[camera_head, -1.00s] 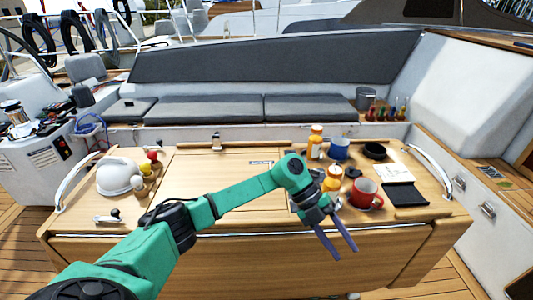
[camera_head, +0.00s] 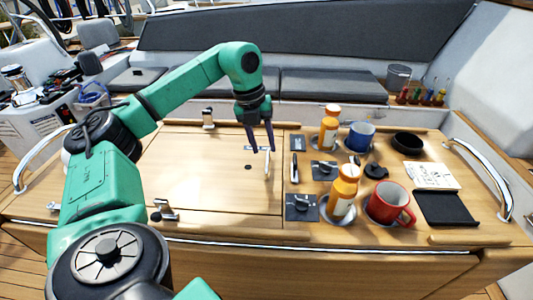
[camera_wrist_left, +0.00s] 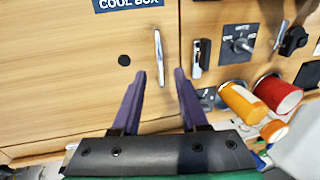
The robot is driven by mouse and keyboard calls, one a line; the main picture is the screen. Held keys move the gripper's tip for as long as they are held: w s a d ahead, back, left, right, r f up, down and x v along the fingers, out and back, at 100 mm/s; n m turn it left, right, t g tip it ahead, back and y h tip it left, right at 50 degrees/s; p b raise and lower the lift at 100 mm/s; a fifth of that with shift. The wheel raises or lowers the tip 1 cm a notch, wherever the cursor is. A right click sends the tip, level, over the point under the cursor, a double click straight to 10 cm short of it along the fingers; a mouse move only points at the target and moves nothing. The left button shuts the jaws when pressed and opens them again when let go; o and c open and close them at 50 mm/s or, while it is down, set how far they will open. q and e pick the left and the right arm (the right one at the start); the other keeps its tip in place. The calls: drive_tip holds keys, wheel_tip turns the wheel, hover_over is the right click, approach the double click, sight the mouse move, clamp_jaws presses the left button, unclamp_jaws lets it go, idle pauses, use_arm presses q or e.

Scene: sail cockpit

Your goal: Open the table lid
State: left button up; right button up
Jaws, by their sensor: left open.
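The table lid (camera_head: 205,185) is a flat, light wooden panel in the table top, lying shut. It bears a "COOL BOX" label, a dark round hole and a slim metal handle (camera_head: 267,163) near its right edge. The lid (camera_wrist_left: 75,55) and handle (camera_wrist_left: 159,57) also show in the left wrist view. My left gripper (camera_head: 263,151) points down over the handle, open and empty. In the wrist view its two purple fingertips (camera_wrist_left: 160,74) stand either side of the handle's line; I cannot tell if they touch it. My right gripper is out of view.
Right of the lid stand orange bottles (camera_head: 343,190), a red mug (camera_head: 388,204), a blue mug (camera_head: 360,137) and switch panels (camera_head: 302,207). Metal latches show at the lid's front (camera_head: 166,210) and back (camera_head: 208,118). A curved rail (camera_head: 484,175) edges the table's right side.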

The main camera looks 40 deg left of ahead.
sight(267, 159)
use_arm(q)
wheel_tip(267, 159, down, 3)
drive_tip(key=shift+w+d+r, duration=0.1)
drive_tip(key=shift+w+d, duration=0.05)
drive_tip(key=shift+d+f, duration=0.1)
drive_tip(key=shift+f, duration=0.15)
drive_tip(key=shift+c, duration=0.9)
clamp_jaws()
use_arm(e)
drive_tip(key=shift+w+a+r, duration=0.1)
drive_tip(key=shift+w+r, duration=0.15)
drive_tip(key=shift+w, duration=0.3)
